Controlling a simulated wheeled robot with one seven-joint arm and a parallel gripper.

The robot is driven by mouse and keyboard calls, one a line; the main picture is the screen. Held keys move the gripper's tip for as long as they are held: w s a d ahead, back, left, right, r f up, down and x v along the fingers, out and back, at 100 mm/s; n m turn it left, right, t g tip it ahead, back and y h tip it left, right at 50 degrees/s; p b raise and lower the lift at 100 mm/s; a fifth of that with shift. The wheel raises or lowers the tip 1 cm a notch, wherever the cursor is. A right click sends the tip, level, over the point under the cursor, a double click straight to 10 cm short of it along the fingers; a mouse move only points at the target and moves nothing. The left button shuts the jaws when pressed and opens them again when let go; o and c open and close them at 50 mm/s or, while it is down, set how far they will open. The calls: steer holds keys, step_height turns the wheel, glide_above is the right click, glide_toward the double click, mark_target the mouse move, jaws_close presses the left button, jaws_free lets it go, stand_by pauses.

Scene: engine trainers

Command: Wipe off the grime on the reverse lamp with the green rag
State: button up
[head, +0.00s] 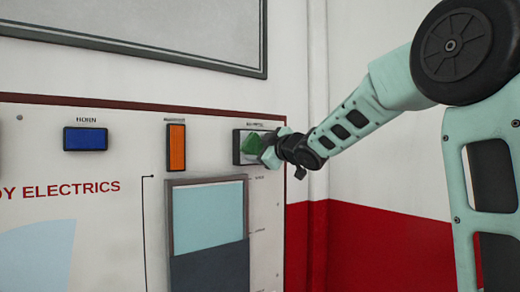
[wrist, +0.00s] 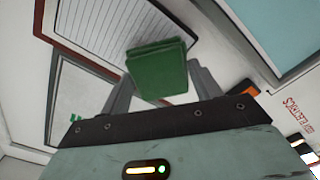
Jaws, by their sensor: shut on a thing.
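The reverse lamp (head: 237,150) is a small dark-framed unit at the top right of the panel in the head view. Its label is too blurred to read. In the wrist view it seems to be the white ribbed lens (wrist: 105,35). The green rag (wrist: 160,72) is a folded pad between the fingers of my gripper (wrist: 162,88), overlapping the lens's lower right. In the head view my gripper (head: 268,151) holds the rag (head: 250,143) in front of the lamp. I cannot tell whether it touches. No grime stands out on the visible lens; the rag hides part.
The panel (head: 120,160) also carries a blue horn unit (head: 86,139) and an orange unit (head: 176,147) left of the lamp. A framed window (head: 208,220) lies below. A grey board (head: 150,25) hangs above. Open wall lies to the right behind my arm.

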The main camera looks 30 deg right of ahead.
mark_target(261, 148)
steer(key=shift+w, duration=1.3)
steer(key=shift+d+r+p, duration=0.1)
steer(key=shift+d+p, duration=0.65)
steer(key=shift+d, duration=0.25)
steer(key=shift+d+p, duration=0.3)
steer(key=shift+d, duration=0.65)
steer(key=shift+w, duration=0.1)
steer(key=shift+a+f+b, duration=0.2)
steer(key=shift+a+b, duration=0.8)
steer(key=shift+a, duration=0.4)
steer(key=shift+a+r+b, duration=0.1)
steer(key=shift+a+b, duration=0.25)
steer(key=shift+a, duration=0.4)
